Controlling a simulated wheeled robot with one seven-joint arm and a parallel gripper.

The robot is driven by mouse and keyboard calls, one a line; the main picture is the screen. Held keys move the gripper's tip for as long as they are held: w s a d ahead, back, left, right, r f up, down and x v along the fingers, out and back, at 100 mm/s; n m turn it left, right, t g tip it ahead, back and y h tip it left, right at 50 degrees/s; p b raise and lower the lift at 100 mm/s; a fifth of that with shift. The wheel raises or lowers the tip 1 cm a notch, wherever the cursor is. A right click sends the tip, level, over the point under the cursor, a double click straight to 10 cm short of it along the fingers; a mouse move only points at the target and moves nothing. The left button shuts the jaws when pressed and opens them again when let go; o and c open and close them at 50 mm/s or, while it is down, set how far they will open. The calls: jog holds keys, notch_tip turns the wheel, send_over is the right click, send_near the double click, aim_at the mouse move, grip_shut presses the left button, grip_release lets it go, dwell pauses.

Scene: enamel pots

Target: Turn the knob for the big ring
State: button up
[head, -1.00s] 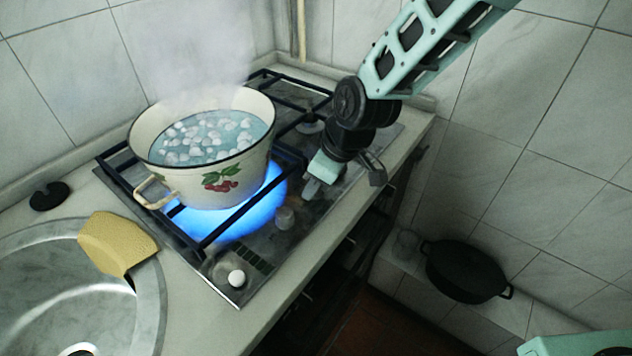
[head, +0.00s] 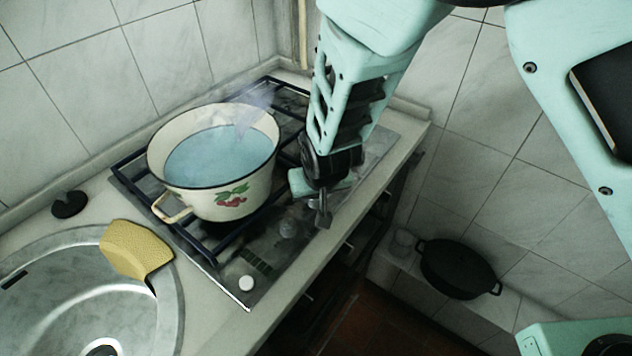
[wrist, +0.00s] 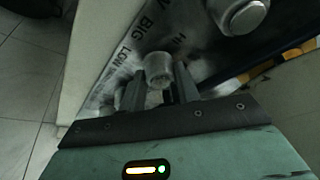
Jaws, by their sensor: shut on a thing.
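The pale metal knob (wrist: 158,66) sits between my two fingers in the wrist view, beside printed lettering that reads BIG, LOW and HI. My gripper (wrist: 158,88) is shut on this knob. In the head view my gripper (head: 312,196) is at the right front of the stove, and its own links hide the held knob. The big ring is under the cream enamel pot (head: 226,200) with cherries on it. No blue flame shows there now. The water (head: 222,155) in the pot lies flat, with a little steam above.
Another knob (wrist: 245,14) is close by in the wrist view. A yellow sponge (head: 135,248) lies at the sink's edge (head: 172,310). A black pot (head: 458,268) stands low at right.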

jog(key=shift+r+m+p, duration=0.1)
jog(key=shift+m+p, duration=0.5)
jog(key=shift+p, duration=0.05)
jog(key=shift+h, duration=0.3)
jog(key=o, duration=1)
jog(key=p+v, duration=0.1)
jog(key=v, duration=1.6)
jog(key=shift+s, duration=0.25)
